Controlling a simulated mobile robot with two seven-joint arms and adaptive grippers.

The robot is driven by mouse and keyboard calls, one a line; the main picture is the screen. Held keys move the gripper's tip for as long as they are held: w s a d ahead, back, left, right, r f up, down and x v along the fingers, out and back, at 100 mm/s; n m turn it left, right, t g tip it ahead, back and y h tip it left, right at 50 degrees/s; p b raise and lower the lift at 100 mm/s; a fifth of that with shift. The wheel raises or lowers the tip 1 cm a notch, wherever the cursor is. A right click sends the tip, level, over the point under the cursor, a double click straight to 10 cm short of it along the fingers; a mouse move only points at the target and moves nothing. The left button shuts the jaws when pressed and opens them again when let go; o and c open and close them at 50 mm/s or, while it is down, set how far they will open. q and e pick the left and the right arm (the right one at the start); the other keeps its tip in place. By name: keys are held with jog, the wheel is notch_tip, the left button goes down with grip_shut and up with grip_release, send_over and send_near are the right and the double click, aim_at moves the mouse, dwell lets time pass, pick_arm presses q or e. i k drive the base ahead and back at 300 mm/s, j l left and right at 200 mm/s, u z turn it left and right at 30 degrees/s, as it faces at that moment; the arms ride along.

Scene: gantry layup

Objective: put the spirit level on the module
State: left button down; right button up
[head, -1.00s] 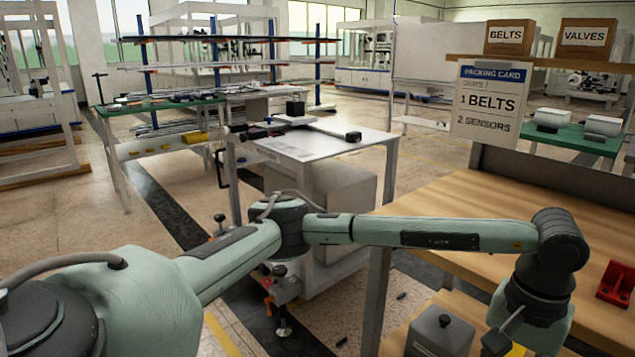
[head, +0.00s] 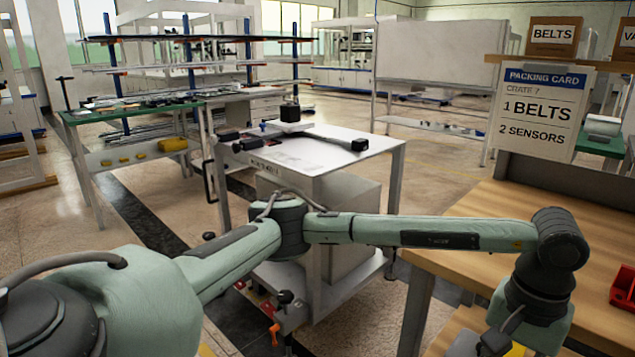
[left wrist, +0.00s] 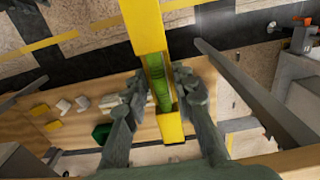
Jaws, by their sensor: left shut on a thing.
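The yellow spirit level (left wrist: 145,25) with a green middle is in the left wrist view, lengthwise between the fingers of my left gripper (left wrist: 160,95). The gripper is shut on it. In the head view my left arm reaches across to the lower right, and only a small yellow piece (head: 517,349) shows by the wrist at the bottom edge. A white-topped cart (head: 335,158) stands ahead, beyond my arm, with dark fittings on top and lettering on its front edge. I cannot tell for sure which part is the module. My right gripper is out of view.
A wooden bench (head: 480,240) is at right, with a packing card (head: 538,110) and a red part (head: 624,288). A green-topped table (head: 130,112) and a rack stand at back left. Open floor (head: 420,165) lies behind the cart.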

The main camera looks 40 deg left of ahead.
aim_at(291, 161)
jog(key=j+z, duration=0.15)
jog(key=j, duration=0.35)
jog(key=j+z, duration=0.15)
jog(key=j, duration=0.3)
jog(key=k+j+z, duration=0.1)
jog(key=j, duration=0.35)
jog(key=k+j+z, duration=0.15)
jog(key=j, duration=0.3)
jog(key=k+j+z, duration=0.15)
jog(key=j, duration=0.35)
jog(key=j+z, duration=0.15)
jog(key=j, duration=0.3)
jog(key=k+j+z, duration=0.1)
jog(key=j, duration=0.2)
jog(key=k+j+z, duration=0.1)
jog(key=j, duration=0.2)
jog(key=k+j+z, duration=0.25)
jog(key=j, duration=0.4)
jog(key=j+z, duration=0.15)
jog(key=j, duration=0.4)
